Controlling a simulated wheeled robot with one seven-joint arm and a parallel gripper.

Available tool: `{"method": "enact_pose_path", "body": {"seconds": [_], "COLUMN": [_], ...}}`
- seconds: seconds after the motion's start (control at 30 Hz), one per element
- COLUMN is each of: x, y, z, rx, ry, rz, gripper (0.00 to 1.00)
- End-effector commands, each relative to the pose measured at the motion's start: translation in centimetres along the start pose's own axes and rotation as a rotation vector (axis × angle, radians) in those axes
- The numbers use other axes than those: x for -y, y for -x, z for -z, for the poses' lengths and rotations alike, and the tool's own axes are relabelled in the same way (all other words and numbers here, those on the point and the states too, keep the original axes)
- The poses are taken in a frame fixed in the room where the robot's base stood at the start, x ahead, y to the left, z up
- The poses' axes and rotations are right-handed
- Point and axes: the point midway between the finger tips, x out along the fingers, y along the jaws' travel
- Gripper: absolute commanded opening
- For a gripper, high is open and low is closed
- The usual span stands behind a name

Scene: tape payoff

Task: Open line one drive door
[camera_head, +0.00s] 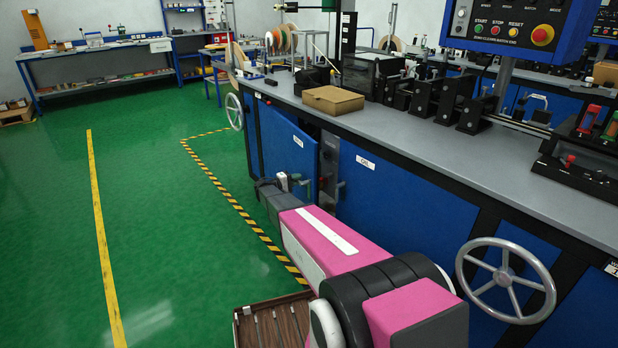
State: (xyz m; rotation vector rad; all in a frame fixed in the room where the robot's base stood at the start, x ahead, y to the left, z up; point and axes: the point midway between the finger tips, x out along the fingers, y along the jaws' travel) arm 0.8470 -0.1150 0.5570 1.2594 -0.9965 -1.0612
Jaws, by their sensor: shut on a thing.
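The drive door (285,150) is a blue panel with a small white label in the front of the long bench. It stands ajar, its right edge swung out from the cabinet, with a dark gap beside it. My gripper (289,184) is at the lower part of this door, at the far end of my pink and grey arm. It is shut on the door handle (308,186), which is mostly hidden by the gripper. How far the door reaches behind my gripper is hard to see.
A grey panel (329,165) with small controls stands right of the gap. Another blue door (385,190) with a white label is closed. Handwheels (506,281) (234,111) stick out from the bench front. Green floor with a yellow line (98,230) is clear at left.

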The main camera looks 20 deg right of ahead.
Motion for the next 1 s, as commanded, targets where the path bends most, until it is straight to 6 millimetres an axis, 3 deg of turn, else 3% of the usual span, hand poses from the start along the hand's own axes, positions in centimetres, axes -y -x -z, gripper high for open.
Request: {"method": "enact_pose_path", "body": {"seconds": [0.1,0.6,0.8,1.0], "x": [0.0,-0.1,-0.2,-0.2], "y": [3.2,15.1,17.2,17.3], "z": [0.7,4.0,4.5,4.4], "rx": [-0.01,-0.013,-0.009,-0.006], "ry": [0.0,-0.001,-0.001,0.0], "rz": [0.001,0.0,0.001,0.002], "gripper": [0.0,0.0,0.0,0.0]}}
